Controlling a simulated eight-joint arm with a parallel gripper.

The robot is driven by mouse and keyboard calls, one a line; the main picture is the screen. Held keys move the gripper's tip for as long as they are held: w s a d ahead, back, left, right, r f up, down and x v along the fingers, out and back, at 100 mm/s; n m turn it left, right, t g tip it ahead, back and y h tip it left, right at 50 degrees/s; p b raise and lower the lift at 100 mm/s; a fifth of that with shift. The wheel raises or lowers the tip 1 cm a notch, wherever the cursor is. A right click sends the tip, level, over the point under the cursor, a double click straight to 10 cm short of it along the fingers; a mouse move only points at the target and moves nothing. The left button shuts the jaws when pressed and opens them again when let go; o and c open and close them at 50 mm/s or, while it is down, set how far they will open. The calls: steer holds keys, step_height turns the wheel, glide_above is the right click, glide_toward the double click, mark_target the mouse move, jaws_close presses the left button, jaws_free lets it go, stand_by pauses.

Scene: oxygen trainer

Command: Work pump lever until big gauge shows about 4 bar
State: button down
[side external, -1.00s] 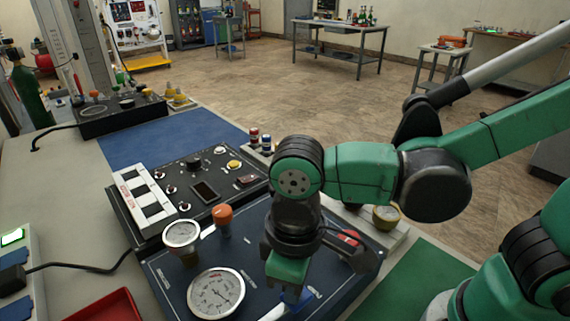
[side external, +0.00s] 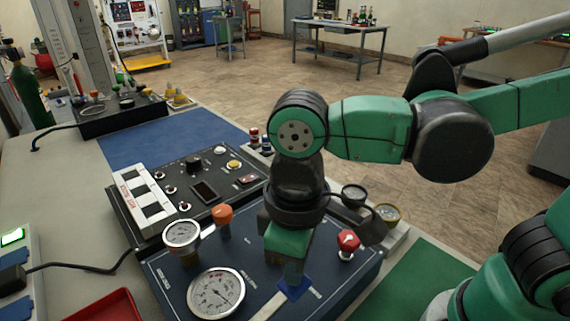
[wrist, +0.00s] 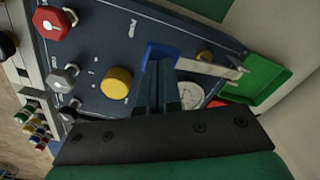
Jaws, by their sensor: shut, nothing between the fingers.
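The big gauge (side external: 216,293) has a white dial and lies at the front left of the dark blue panel. Its needle is too small to read; it is partly visible in the wrist view (wrist: 190,95). The pump lever seems to be the pale flat bar (wrist: 205,68) beside it, also in the side view (side external: 268,305). My gripper (side external: 293,277) points down at the bar's blue end (side external: 295,289). In the wrist view my gripper (wrist: 160,75) is shut with its fingertips at that blue piece (wrist: 158,52); I cannot tell whether they touch.
A smaller gauge (side external: 182,234), an orange knob (side external: 222,214) and a red knob (side external: 348,241) rise from the panel. A yellow knob (wrist: 116,82) stands near my fingers. A black control box (side external: 200,180) lies behind. A red tray (side external: 107,308) is at the front left.

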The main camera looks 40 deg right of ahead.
steer(key=shift+f, duration=1.9)
steer(key=shift+r, duration=1.9)
steer(key=shift+f, duration=1.9)
steer(key=shift+r, duration=1.9)
